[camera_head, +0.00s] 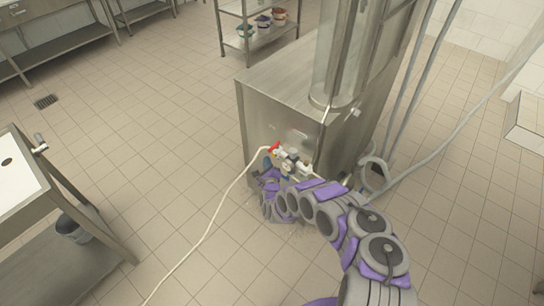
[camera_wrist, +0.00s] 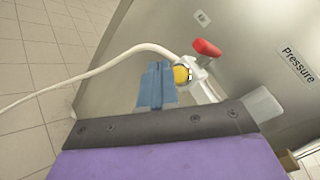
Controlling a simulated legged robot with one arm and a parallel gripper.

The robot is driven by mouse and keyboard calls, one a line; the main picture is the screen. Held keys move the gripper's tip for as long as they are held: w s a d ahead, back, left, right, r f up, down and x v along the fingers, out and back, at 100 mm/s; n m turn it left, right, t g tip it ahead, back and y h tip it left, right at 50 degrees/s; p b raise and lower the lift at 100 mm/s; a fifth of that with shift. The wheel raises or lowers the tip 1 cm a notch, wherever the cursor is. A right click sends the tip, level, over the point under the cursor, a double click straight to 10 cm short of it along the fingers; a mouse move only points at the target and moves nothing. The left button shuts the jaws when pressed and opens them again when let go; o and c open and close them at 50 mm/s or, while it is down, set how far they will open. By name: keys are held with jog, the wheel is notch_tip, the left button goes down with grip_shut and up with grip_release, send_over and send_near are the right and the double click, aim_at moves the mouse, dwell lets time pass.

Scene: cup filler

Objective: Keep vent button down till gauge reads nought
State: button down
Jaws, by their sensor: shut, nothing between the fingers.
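A valve assembly sits on the front of the steel cabinet (camera_head: 300,88). In the head view it has a red handle (camera_head: 274,147) and a small round gauge (camera_head: 289,161); the reading is too small to make out. The wrist view shows the red handle (camera_wrist: 206,47) and a round yellow part (camera_wrist: 181,74) below it, which may be the vent button. My gripper (camera_wrist: 157,88) is shut and empty, its blue fingers just left of the yellow part in the picture. I cannot tell whether they touch it. The gauge face does not show in the wrist view.
A white hose (camera_head: 222,199) runs from the valve across the floor. A "Pressure" label (camera_wrist: 297,65) is on the cabinet. A clear cylinder (camera_head: 337,55) stands on top. Grey hoses (camera_head: 440,143) hang at the right. The tiled floor on the left is mostly clear.

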jog(key=shift+d, duration=0.1)
jog(key=shift+w+d+p, duration=0.2)
jog(key=shift+w+p, duration=0.05)
jog(key=shift+p, duration=0.1)
jog(key=shift+w+d+r, duration=0.1)
jog(key=shift+w+d, duration=0.25)
jog(key=shift+w, duration=0.1)
dwell(3.4)
jog(key=shift+s+a, duration=0.1)
dwell(1.0)
jog(key=shift+s+a+p, duration=0.5)
jog(key=shift+s+p, duration=0.1)
jog(key=shift+p, duration=0.3)
